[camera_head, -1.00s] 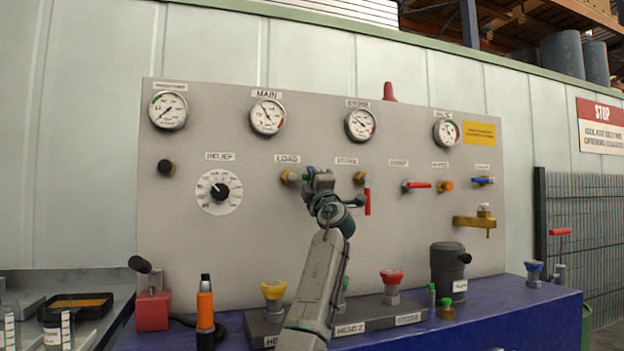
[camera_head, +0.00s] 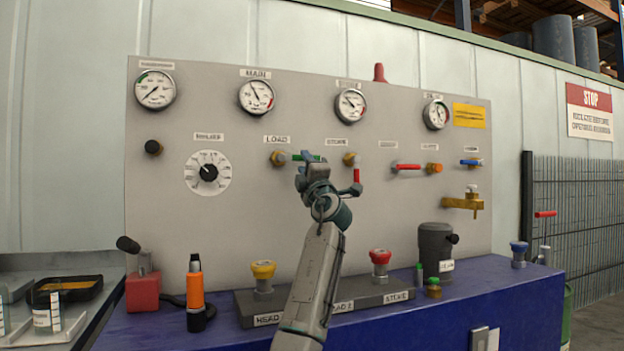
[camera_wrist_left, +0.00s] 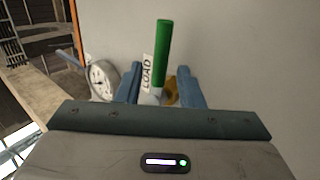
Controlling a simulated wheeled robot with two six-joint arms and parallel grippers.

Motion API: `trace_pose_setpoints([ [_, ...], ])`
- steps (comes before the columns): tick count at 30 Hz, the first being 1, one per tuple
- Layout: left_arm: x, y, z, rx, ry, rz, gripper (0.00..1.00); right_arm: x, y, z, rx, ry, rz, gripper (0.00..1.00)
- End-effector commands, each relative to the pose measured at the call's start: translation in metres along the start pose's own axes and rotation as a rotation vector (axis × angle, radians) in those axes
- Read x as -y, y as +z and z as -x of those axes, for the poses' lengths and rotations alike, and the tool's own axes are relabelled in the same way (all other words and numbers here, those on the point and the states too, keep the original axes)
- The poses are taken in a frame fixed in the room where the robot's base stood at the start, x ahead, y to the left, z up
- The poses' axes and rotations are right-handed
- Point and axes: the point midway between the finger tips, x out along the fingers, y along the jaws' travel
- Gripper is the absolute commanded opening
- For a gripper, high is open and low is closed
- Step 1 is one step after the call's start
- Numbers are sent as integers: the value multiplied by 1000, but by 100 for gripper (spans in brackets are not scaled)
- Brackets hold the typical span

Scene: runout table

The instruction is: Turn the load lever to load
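The load lever has a green handle (camera_head: 309,157) that points to the right, level, from its brass valve (camera_head: 278,157) under the LOAD label (camera_head: 277,139). My left gripper (camera_head: 308,168) is in front of the panel, just below the handle in the head view, and hides part of it. In the left wrist view the green handle (camera_wrist_left: 163,55) rises between the two blue fingers (camera_wrist_left: 160,88), with a gap on each side. The left gripper is open around the lever, not closed on it. My right gripper is not in view.
A store valve (camera_head: 351,159) with a red handle (camera_head: 356,176) sits close to the right of my left gripper. A pressure dial knob (camera_head: 208,173) is to the left. Yellow (camera_head: 263,270) and red (camera_head: 380,258) knobs stand on the blue bench (camera_head: 225,335) below.

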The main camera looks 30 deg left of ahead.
Motion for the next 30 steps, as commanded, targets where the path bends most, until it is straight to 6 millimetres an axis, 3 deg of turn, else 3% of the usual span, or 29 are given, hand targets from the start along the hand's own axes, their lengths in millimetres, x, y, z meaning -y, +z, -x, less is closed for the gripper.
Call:
trace_pose_setpoints([
  [6,1,1,42,2,0,2,34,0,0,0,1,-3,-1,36],
  [12,0,0,65,1,-1,2,34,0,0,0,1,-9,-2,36],
  [30,0,0,70,0,-1,0,34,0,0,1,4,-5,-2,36],
])
